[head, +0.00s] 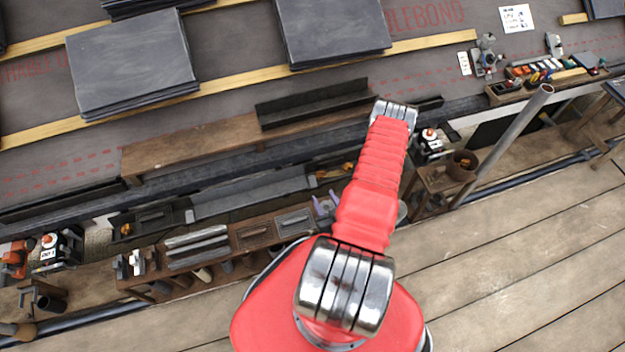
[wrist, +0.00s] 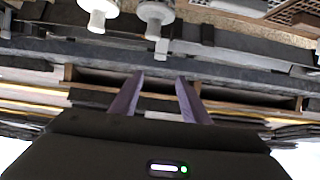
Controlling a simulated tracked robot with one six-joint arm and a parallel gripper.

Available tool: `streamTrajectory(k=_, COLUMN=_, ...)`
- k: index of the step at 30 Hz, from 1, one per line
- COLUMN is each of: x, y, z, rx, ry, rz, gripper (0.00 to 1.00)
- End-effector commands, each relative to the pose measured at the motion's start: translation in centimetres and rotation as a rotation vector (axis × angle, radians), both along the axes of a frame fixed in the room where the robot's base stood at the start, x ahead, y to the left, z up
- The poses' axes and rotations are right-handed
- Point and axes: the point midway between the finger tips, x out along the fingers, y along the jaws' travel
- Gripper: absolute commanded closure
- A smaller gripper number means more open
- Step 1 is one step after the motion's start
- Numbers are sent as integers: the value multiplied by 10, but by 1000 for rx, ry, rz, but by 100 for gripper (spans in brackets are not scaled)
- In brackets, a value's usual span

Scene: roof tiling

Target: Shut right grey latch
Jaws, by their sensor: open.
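I cannot single out the right grey latch with certainty. In the head view, two small grey upright fittings with pale parts, a left one (head: 121,267) and a right one (head: 137,262), stand at the left end of the wooden bench. A grey rectangular plate with a raised bar (head: 294,221) lies at the bench's right end, beside a brown one (head: 253,233). In the wrist view, my gripper (wrist: 158,78) shows two purple fingers held apart, with nothing between them. Purple tips (head: 325,206) also show beside my red arm in the head view, near the grey plate; contact cannot be told.
Grey metal bars (head: 197,245) lie on the bench. Slate stacks (head: 133,62) rest on battens up the roof. A slanted pole (head: 515,130) stands to the right. Two pale round-headed pieces (wrist: 155,14) show at the wrist view's top. The plank deck (head: 510,250) is clear at lower right.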

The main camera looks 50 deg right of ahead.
Motion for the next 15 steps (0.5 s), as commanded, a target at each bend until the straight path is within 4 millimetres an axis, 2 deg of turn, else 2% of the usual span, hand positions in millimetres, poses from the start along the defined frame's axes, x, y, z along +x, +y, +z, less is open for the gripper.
streamTrajectory(k=15, x=3, y=-1, z=-2, rx=0, ry=-2, rz=1, gripper=58)
